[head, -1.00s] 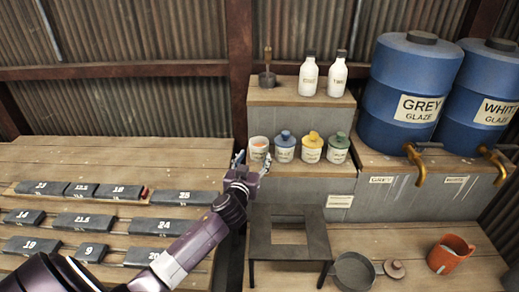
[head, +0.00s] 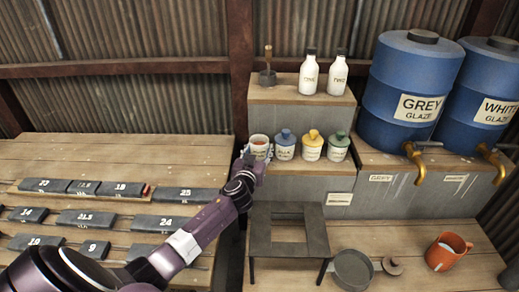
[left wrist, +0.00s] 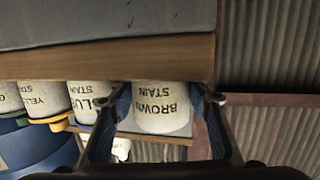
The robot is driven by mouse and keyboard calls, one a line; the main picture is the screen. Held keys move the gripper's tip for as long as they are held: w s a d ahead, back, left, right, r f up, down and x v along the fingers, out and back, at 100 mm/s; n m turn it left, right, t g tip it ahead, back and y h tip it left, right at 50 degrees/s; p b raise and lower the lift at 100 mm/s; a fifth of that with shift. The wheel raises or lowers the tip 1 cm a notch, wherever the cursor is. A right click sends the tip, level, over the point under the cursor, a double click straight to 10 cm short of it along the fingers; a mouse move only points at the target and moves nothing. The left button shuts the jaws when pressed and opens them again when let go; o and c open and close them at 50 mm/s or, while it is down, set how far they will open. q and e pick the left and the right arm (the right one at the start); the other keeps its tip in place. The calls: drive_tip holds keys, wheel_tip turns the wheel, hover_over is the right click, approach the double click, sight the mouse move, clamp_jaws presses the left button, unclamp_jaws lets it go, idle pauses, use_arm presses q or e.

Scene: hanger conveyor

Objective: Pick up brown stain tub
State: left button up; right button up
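The brown stain tub (head: 258,142) is a white tub with a reddish-brown top, upright at the left end of a row of tubs on the lower shelf step. In the left wrist view, which is upside down, its label reads BROWN STAIN (left wrist: 160,105). My left gripper (head: 256,153) is at the tub's front. In the left wrist view the left gripper's fingers (left wrist: 163,112) stand open on either side of the tub, with narrow gaps. The tub still rests on the shelf. My right gripper is in neither view.
Blue-lidded (head: 284,147), yellow-lidded (head: 312,149) and green-lidded (head: 338,150) tubs stand close to the right. Two white bottles (head: 309,76) stand on the upper step. A dark metal stand (head: 262,240) and pan (head: 353,268) are below. Numbered dark blocks (head: 165,225) lie left.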

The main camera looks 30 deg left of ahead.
use_arm(q)
drive_tip(key=c, duration=0.4)
drive_tip(key=shift+c, duration=0.2)
drive_tip(key=shift+r, duration=0.15)
